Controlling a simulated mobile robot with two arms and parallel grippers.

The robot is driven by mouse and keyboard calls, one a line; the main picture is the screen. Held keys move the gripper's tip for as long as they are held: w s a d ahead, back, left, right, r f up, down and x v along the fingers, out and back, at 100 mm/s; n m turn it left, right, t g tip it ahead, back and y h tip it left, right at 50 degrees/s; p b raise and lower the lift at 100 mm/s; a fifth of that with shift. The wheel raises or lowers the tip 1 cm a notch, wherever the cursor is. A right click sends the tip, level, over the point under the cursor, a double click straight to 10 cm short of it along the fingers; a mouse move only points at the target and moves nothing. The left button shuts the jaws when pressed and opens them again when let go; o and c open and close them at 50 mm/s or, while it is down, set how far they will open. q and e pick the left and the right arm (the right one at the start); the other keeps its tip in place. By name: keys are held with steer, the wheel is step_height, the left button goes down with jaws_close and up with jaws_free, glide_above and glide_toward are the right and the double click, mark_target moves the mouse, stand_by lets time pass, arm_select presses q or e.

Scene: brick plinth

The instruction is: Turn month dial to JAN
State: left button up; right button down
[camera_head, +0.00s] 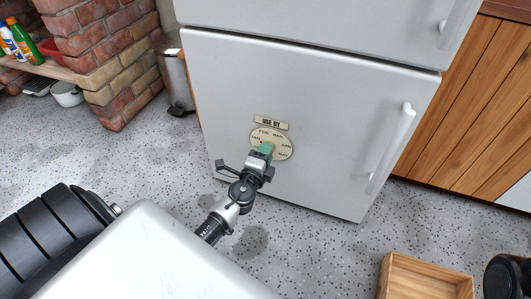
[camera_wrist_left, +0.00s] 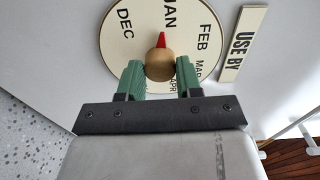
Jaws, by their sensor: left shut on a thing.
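The month dial (camera_head: 284,150) is a round cream plate with black month names on the fridge door. The dial also shows in the left wrist view (camera_wrist_left: 118,50), with DEC, JAN, FEB, MAR and APR readable. Its round tan knob (camera_wrist_left: 159,66) has a red pointer (camera_wrist_left: 161,41) whose tip lies close to the JAN lettering (camera_wrist_left: 170,15), slightly on the DEC side. My left gripper (camera_head: 265,150) is at the dial, its green fingertips (camera_wrist_left: 159,72) on either side of the knob and shut on it. The gripper hides part of the dial in the head view. My right gripper is not seen.
A "USE BY" label (camera_head: 271,122) sits above the dial on the white fridge (camera_head: 330,90). The door handle (camera_head: 392,148) stands out to the right. A wooden box (camera_head: 425,275) is at the lower right. A bin (camera_head: 178,80) stands left of the fridge.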

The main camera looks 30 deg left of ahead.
arm_select(q)
steer(key=shift+m, duration=0.6)
steer(key=o, duration=0.9)
steer(key=v, duration=1.1)
